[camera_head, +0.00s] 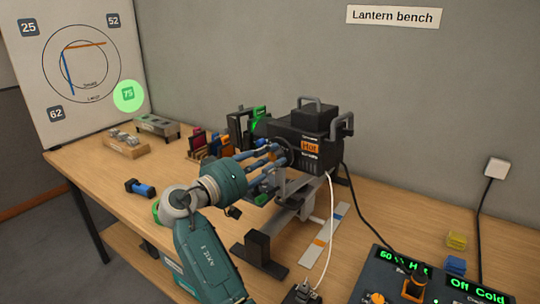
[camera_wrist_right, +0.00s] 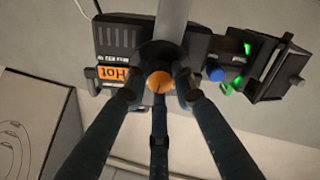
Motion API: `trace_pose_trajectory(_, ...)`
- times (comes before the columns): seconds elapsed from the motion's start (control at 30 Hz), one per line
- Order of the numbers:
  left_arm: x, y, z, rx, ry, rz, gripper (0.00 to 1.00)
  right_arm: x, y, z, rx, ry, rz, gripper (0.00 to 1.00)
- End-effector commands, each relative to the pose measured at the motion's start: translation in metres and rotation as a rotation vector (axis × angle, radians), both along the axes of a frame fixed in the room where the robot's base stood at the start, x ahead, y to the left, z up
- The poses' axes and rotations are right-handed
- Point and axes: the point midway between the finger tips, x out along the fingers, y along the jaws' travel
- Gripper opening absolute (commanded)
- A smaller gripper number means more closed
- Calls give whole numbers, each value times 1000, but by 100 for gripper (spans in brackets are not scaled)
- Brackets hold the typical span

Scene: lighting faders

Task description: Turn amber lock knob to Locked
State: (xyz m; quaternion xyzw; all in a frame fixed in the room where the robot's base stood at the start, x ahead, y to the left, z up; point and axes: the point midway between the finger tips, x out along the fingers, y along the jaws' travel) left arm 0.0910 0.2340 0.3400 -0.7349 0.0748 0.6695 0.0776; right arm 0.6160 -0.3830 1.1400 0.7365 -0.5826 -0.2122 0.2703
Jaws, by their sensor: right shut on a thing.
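The amber lock knob (camera_wrist_right: 160,82) shows in the right wrist view as a round orange end on the black lantern, between my fingertips. In the head view my gripper covers it. My right gripper (camera_head: 272,164) reaches in from the lower left to the side of the lantern (camera_head: 308,133). Its three dark fingers (camera_wrist_right: 160,97) are closed in around the knob and shut on it. No pointer or Locked mark on the knob is readable. My left gripper is not in view.
An orange "Hot" label (camera_wrist_right: 117,75) sits on the lantern. A control desk (camera_head: 437,285) with green "Hot" and "Off Cold" displays stands at the lower right. A white cable hangs before the stand. Coloured holders (camera_head: 205,143) and a blue cylinder (camera_head: 140,188) lie left.

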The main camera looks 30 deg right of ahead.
Motion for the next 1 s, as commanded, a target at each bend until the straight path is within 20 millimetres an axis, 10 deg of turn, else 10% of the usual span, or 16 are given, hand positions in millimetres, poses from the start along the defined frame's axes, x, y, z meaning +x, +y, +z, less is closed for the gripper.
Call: trace_pose_trajectory(1.0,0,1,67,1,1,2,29,-3,-2,-2,-180,804,-6,0)
